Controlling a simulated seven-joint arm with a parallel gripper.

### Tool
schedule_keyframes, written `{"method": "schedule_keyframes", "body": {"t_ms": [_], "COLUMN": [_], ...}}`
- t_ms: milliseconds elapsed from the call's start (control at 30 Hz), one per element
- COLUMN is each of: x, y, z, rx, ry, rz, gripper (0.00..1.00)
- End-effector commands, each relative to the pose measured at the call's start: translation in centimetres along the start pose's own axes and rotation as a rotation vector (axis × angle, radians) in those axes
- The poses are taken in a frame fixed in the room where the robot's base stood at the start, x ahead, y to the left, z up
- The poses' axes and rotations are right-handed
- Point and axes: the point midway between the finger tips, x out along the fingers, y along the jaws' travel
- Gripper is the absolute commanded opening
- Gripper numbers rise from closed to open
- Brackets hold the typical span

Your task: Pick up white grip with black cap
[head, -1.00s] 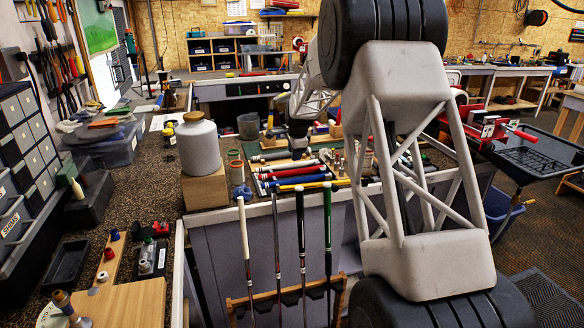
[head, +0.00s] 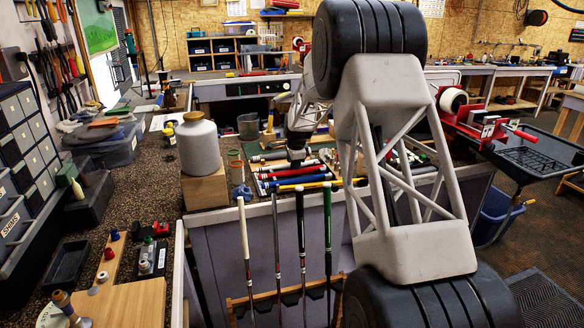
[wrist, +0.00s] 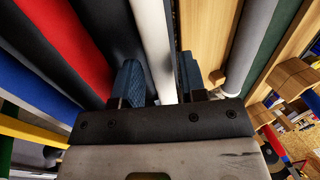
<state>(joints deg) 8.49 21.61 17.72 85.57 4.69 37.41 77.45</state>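In the wrist view, a long white grip (wrist: 153,42) runs from the top edge down between the two blue fingers of my gripper (wrist: 159,80). The fingers stand apart, one on each side of it, with a visible gap to the left finger. Its lower end is hidden by the gripper body, and I see no black cap. In the head view, my gripper (head: 297,156) is low over the row of grips on the bench. I cannot clearly pick out the white grip there.
A black grip (wrist: 97,40) and a red grip (wrist: 78,48) lie left of the white one. A wooden strip (wrist: 205,35) and a grey grip (wrist: 246,45) are to its right. A white jar (head: 198,147) on a wooden block stands left of the grips in the head view.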

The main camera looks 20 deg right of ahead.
Motion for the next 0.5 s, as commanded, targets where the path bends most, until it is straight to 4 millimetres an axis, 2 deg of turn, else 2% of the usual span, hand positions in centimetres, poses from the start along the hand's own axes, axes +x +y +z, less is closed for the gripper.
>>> {"method": "schedule_keyframes", "body": {"t_ms": [133, 500], "x": [0.83, 0.93], "y": [-0.02, -0.01], "z": [0.01, 0.0], "rx": [0.0, 0.0], "ry": [0.0, 0.0], "rz": [0.0, 0.0], "gripper": [0.39, 0.39]}}
